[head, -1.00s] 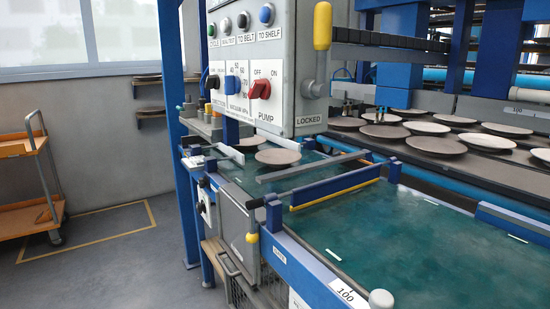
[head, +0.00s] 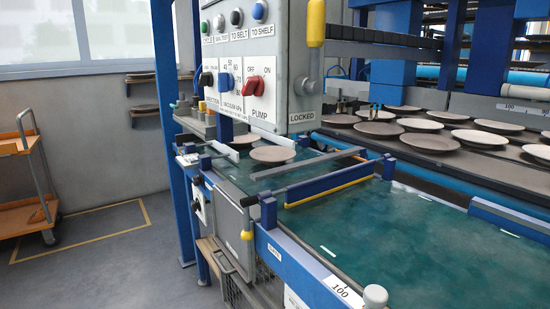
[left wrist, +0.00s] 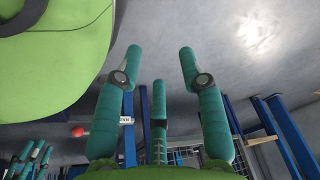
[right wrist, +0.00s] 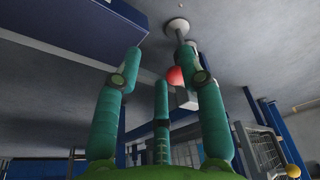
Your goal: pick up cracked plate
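One pale plate (head: 272,154) lies alone on the green belt (head: 380,225), beneath the control panel, in the head view. Several more plates, such as this one (head: 430,142), lie on the dark rack surface at the right. I cannot make out a crack on any plate at this size. My left gripper (left wrist: 160,54) shows in the left wrist view with its fingers spread and nothing between them. My right gripper (right wrist: 162,53) shows in the right wrist view, also spread and empty. Neither gripper shows in the head view, and neither wrist view shows a plate.
The control panel (head: 248,60) hangs over the belt's left side. A blue bar with a yellow edge (head: 333,187) crosses the belt. A blue post (head: 172,110) stands at the left. An orange cart (head: 22,205) stands farther left, with open floor (head: 110,265) between.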

